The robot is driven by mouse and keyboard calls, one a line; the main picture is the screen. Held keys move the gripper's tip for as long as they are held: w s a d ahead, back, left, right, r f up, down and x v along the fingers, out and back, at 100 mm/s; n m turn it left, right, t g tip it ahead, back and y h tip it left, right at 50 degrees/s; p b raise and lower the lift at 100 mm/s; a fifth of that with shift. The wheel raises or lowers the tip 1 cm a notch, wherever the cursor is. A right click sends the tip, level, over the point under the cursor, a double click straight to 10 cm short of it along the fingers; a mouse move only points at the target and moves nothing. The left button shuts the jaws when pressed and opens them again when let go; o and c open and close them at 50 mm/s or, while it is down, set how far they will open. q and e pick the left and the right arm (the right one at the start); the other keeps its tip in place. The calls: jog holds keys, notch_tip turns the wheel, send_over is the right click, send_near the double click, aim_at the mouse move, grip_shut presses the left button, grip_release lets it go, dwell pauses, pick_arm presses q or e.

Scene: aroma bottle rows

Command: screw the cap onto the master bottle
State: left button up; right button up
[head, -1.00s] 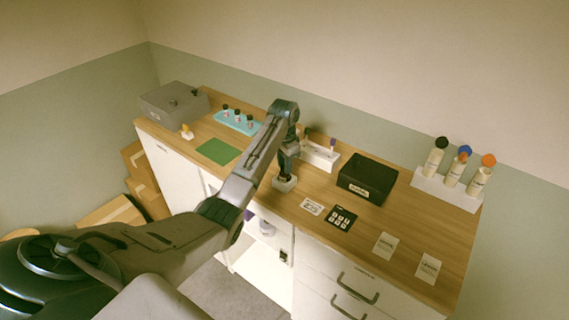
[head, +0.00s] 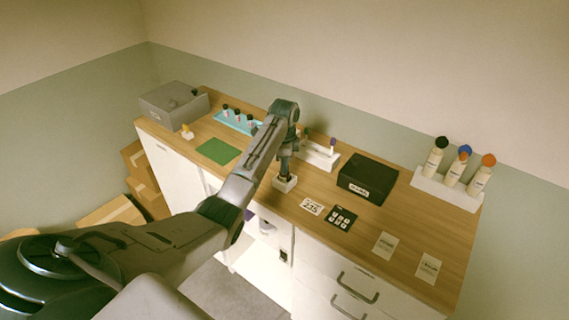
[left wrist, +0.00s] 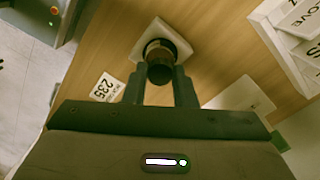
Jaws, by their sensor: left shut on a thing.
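The master bottle (left wrist: 176,42) shows in the left wrist view as a dark amber round body in a white square holder (left wrist: 135,54). The holder also shows in the head view (head: 284,185), near the front edge of the counter. My left gripper (head: 286,176) points straight down over it. Its fingers (left wrist: 160,82) are shut on a dark round cap (left wrist: 159,73), which sits over the bottle's top. The cap hides the bottle's neck, so I cannot tell how tightly they meet. My right gripper is not in view.
A black box (head: 367,178) and a white rack (head: 319,155) stand right of the holder. A number card (head: 312,206) and a dark card (head: 341,218) lie at front right. Large bottles fill a white stand (head: 447,189) far right. A green mat (head: 217,151) lies left.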

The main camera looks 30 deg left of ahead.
pick_arm(q)
jog(key=m, duration=1.1)
jog(key=o, duration=0.9)
jog(key=shift+c, duration=0.2)
